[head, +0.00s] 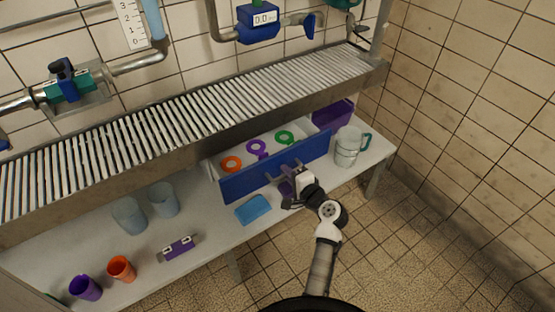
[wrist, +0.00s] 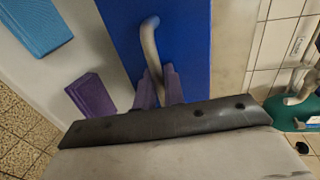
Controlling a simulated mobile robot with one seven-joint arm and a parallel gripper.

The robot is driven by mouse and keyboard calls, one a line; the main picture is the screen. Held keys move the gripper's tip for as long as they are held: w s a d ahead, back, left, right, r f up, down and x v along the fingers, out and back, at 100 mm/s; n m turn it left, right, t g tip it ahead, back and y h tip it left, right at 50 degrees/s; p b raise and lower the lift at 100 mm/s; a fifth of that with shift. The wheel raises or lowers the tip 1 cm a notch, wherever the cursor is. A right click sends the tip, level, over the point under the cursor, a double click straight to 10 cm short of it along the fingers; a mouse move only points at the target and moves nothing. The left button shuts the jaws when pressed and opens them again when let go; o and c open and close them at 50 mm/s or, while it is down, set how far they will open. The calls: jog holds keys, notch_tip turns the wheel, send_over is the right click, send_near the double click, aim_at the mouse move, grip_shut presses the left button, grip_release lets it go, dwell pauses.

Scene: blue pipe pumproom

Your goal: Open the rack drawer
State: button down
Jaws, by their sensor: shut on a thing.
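The rack drawer has a wide blue front (head: 245,182) and stands pulled out from under the slatted rack, with its pale inside showing. An orange ring (head: 231,164), a purple ring (head: 257,149) and a green ring (head: 284,137) are in it. My gripper (head: 286,176) is at the right half of the drawer front. In the wrist view, its purple fingers (wrist: 158,88) are shut on the grey bar handle (wrist: 149,42) of the blue front (wrist: 185,50). The far end of the handle shows above the fingers; the rest is hidden.
A light blue block (head: 253,209) lies on the shelf below the drawer, left of my gripper. A purple block (wrist: 91,96) lies close by. A white jug (head: 347,147) and purple bin (head: 333,115) stand right. Cups (head: 121,268) stand left. The floor in front is clear.

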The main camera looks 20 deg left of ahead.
jog(key=f+v, duration=0.1)
jog(key=v, duration=0.8)
jog(key=shift+s+d+f+p, duration=0.25)
jog(key=shift+d+f+p, duration=0.1)
jog(key=shift+d, duration=0.1)
jog(key=c, duration=1.9)
grip_release()
